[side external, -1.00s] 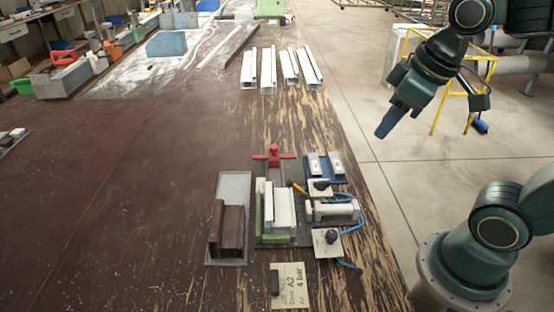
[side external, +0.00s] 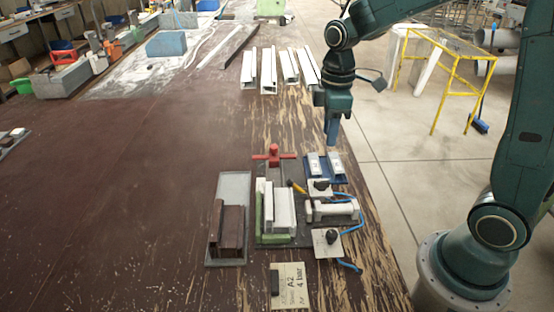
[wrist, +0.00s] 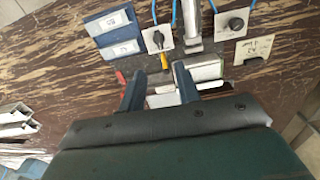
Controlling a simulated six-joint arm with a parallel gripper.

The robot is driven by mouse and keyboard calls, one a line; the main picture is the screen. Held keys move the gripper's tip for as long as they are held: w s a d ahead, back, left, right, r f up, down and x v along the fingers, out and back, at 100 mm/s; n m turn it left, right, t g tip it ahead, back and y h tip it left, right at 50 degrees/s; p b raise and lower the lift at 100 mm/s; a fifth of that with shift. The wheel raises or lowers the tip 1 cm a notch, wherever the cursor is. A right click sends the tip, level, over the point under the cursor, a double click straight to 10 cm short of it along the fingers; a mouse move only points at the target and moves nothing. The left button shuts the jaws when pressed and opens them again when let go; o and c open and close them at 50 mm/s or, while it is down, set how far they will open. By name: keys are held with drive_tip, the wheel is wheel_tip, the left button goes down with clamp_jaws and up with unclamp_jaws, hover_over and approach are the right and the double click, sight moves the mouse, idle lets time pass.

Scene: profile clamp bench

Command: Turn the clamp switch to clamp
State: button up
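Two white plates with black knobs stand at the bench's right side. The upper one, by the blue block, has a lever-like knob (side external: 320,184), seen in the wrist view as a black switch knob (wrist: 157,39); it looks like the clamp switch, but I cannot read its markings. The lower plate's round knob (side external: 331,236) also shows in the wrist view (wrist: 235,23). My gripper (side external: 332,143) hangs above and beyond the blue block, apart from the switch. In the wrist view its fingers (wrist: 159,86) are spread with nothing held. A white profile (side external: 280,212) lies in the green-and-red clamp fixture (side external: 263,232).
The blue block (side external: 338,169) with white pads stands beside the switch. A white cylinder (side external: 332,208) and blue hoses (side external: 352,226) lie between the plates. A brown profile block (side external: 232,229) stands left, a paper card (side external: 291,287) in front. White profiles (side external: 289,66) lie behind.

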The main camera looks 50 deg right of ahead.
sight(322, 181)
drive_tip(key=shift+w+d+f, duration=0.1)
drive_tip(key=shift+w+f, duration=0.2)
drive_tip(key=shift+f, duration=0.05)
drive_tip(key=shift+f, duration=0.1)
drive_tip(key=shift+f, duration=6.8)
clamp_jaws()
